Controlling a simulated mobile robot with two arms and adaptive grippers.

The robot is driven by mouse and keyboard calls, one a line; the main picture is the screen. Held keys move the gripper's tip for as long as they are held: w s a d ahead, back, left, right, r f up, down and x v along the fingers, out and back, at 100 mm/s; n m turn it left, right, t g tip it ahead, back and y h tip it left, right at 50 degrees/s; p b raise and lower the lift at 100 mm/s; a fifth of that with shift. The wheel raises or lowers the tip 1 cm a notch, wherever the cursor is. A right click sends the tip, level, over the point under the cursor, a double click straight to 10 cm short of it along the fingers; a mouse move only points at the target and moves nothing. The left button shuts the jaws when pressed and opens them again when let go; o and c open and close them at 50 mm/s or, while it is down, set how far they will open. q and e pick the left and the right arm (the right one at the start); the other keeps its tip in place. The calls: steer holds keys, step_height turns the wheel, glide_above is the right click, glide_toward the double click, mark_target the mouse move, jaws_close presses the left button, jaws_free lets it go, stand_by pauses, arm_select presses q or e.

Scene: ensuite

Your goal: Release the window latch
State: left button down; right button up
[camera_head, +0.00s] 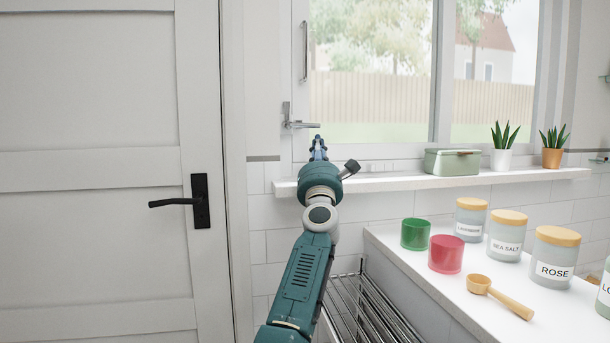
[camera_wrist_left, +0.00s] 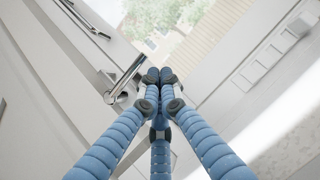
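The window latch (camera_head: 300,124) is a metal lever on the left side of the window frame. Its handle points right, roughly level, in the head view. In the left wrist view the latch (camera_wrist_left: 124,80) lies just left of the fingertips, with a gap to them. My left gripper (camera_head: 318,139) is just below the free end of the handle, above the sill. In the left wrist view the blue fingers of my left gripper (camera_wrist_left: 160,76) meet at their tips, with nothing visible between them. My right gripper is not in view.
A white sill (camera_head: 400,182) holds a green box (camera_head: 452,162) and two potted plants. Below right, a counter (camera_head: 465,302) bears green and red cups, labelled jars and a wooden scoop. A metal rack (camera_head: 365,310) stands beneath. A door (camera_head: 95,230) is at left.

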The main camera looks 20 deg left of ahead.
arm_select(q)
steer(key=f, duration=0.1)
steer(key=f+b, duration=0.1)
steer(key=f, duration=0.1)
steer(key=shift+s, duration=0.2)
steer(key=s+p, duration=0.1)
steer(key=d+p, duration=0.1)
steer(key=shift+s+d+f+p, duration=0.1)
steer(key=shift+s+f+p, duration=0.25)
steer(key=shift+f, duration=0.05)
steer(key=shift+s+d+f+p, duration=0.4)
steer(key=shift+s+d, duration=0.1)
steer(key=shift+s, duration=0.2)
steer(key=v, duration=0.5)
steer(key=shift+d+f+p, duration=0.35)
steer(key=shift+d, duration=0.05)
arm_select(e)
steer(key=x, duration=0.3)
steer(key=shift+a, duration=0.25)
arm_select(q)
steer(key=shift+f, duration=0.1)
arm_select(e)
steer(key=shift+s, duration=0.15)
